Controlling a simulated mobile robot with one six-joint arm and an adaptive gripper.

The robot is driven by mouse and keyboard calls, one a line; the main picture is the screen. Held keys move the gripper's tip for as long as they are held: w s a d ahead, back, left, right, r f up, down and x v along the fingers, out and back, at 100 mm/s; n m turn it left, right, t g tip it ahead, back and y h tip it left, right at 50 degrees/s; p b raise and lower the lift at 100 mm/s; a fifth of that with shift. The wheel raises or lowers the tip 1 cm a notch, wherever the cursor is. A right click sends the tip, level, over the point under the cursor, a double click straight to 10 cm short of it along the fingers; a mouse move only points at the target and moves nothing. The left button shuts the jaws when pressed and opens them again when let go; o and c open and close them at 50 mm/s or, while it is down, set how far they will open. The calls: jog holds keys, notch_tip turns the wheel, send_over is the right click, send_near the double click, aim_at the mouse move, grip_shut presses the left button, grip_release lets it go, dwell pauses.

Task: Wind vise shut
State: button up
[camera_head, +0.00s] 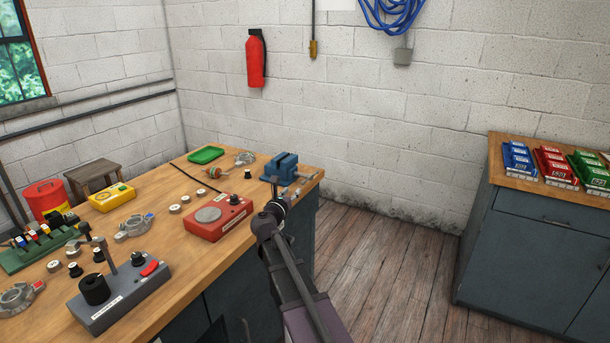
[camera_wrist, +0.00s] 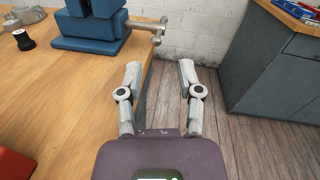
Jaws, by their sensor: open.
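The blue vise (camera_head: 281,168) stands at the far right corner of the wooden workbench. In the wrist view the vise (camera_wrist: 92,28) is at the upper left, and its grey screw and handle (camera_wrist: 152,30) stick out to the right past the bench edge. My gripper (camera_wrist: 158,68) is open and empty, its two fingers apart. The handle lies ahead of the fingertips and is not between them. In the head view my gripper is small and dark near the bench's right edge, in front of the vise. The gap between the vise jaws cannot be made out.
The workbench (camera_head: 150,204) holds a red tester box (camera_head: 217,219), a grey stand (camera_head: 118,293), a green tray (camera_head: 205,155) and several small parts. A grey cabinet (camera_head: 535,262) stands to the right. Wooden floor lies between.

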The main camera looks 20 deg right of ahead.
aim_at(307, 179)
jog(key=shift+d, duration=0.1)
jog(key=x, duration=1.3)
jog(key=shift+w+d, duration=0.25)
jog(key=shift+w, duration=0.05)
grip_shut()
grip_release()
